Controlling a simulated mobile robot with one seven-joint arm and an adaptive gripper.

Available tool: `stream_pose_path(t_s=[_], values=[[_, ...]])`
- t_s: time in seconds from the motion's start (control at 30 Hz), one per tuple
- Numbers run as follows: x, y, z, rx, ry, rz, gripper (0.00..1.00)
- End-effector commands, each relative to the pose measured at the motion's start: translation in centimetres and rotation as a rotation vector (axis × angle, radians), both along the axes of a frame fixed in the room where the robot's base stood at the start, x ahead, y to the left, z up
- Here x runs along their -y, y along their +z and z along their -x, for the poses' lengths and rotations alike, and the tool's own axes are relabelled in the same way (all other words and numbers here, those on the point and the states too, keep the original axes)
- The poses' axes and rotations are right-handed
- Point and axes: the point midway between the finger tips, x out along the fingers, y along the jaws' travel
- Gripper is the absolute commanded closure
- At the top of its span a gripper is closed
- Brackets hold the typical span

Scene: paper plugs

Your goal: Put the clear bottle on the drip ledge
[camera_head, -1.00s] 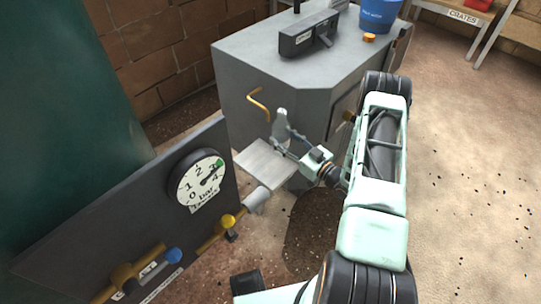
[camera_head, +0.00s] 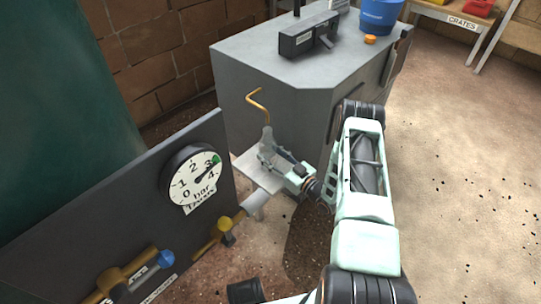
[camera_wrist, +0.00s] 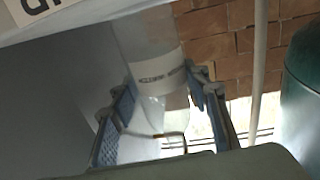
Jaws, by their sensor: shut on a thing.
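The clear bottle (camera_wrist: 150,55) has a white label band and shows between my gripper's fingers in the wrist view. In the head view the bottle (camera_head: 267,134) looks grey and roughly upright, below the bent brass pipe. My gripper (camera_head: 266,150) is shut on the bottle; its blue-padded fingers (camera_wrist: 160,115) lie on either side of it. The drip ledge (camera_head: 245,163) is a pale flat plate at the front of the grey cabinet, partly hidden by the gripper. The bottle appears over the ledge; I cannot tell if its base touches.
The bent brass pipe (camera_head: 256,98) juts from the grey cabinet (camera_head: 275,85) close to the bottle. A dark panel with a pressure gauge (camera_head: 194,180) and valves (camera_head: 165,257) stands left of the ledge. A blue bucket (camera_head: 379,16) sits on the cabinet. Open floor lies right.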

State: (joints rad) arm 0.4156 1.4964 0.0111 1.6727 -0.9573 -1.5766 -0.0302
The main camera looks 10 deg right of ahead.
Motion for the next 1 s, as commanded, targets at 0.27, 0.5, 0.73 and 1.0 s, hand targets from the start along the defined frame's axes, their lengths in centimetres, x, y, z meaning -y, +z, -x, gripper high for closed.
stream_pose_path(t_s=[0.27, 0.5, 0.73, 1.0], values=[[0.0, -0.4, 0.0, -0.001, 0.0, 0.0, 0.44], [0.0, -0.3, 0.0, -0.001, 0.0, 0.0, 0.39], [0.5, 0.1, 0.7, -0.003, -0.001, 0.001, 0.39], [3.4, 0.2, 5.6, -0.005, -0.003, -0.001, 0.39]])
